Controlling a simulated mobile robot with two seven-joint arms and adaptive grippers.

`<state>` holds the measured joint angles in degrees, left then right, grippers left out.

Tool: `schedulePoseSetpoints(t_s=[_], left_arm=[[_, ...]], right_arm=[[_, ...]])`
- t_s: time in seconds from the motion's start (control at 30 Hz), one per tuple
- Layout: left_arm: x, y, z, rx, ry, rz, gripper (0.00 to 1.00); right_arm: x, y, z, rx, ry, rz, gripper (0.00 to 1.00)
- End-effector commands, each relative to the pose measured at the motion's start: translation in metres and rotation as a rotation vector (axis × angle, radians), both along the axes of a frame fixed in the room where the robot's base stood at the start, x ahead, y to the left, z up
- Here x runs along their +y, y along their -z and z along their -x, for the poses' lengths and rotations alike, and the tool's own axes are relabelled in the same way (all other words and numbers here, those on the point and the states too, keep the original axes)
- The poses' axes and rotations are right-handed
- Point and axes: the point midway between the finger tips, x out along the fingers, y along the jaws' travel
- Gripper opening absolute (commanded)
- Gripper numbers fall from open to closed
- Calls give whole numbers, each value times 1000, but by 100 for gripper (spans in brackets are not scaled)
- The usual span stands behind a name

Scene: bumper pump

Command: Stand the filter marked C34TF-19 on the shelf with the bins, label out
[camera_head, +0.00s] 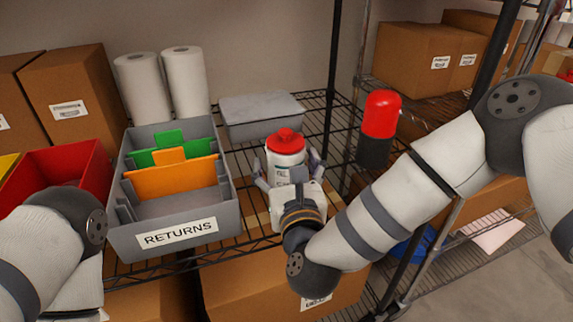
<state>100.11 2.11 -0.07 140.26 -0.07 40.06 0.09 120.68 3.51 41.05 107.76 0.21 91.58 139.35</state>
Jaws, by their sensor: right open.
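A white canister (285,157) with a red top and a printed label stands upright on the wire shelf, right of the grey bin. It looks like a filter, but its marking is too small to read. My right gripper (287,167) is open, with one finger on each side of the canister. I cannot tell whether the fingers touch it. The gripper body hides the canister's lower part. The grey bin (178,240) labelled RETURNS holds green and orange dividers. A red bin (92,165) is left of it. My left arm shows at lower left, its fingers out of view.
A grey lidded box (262,115) stands behind the canister, and two white rolls (143,88) stand behind the bins. A red and black cylinder (380,114) is near the right shelf post. Cardboard boxes (428,55) fill the right shelf; another box (240,285) is below.

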Motion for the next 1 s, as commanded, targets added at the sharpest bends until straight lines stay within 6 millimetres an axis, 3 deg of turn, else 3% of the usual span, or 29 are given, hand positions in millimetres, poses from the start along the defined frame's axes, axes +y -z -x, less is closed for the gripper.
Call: schedulePoseSetpoints(t_s=[0.17,0.5,0.63,0.83,0.93,0.97,1.0], left_arm=[[0,-3,-3,-9,0,0,0],[0,-9,-8,-29,0,0,0],[0,-23,-23,-79,-2,1,0],[0,-25,-25,-86,-2,0,0],[0,-24,-24,-82,-2,0,0],[0,-24,-24,-82,-2,0,0],[0,-24,-24,-82,-3,0,0]], right_arm=[[-1,-3,13,3,-2,-1,77],[-12,-6,102,1,0,0,77],[-14,-11,114,-10,1,0,77],[-15,-4,120,-1,0,3,77],[-11,21,128,54,-59,161,77],[-9,39,135,91,-107,278,77],[-9,71,149,148,-202,487,77]])
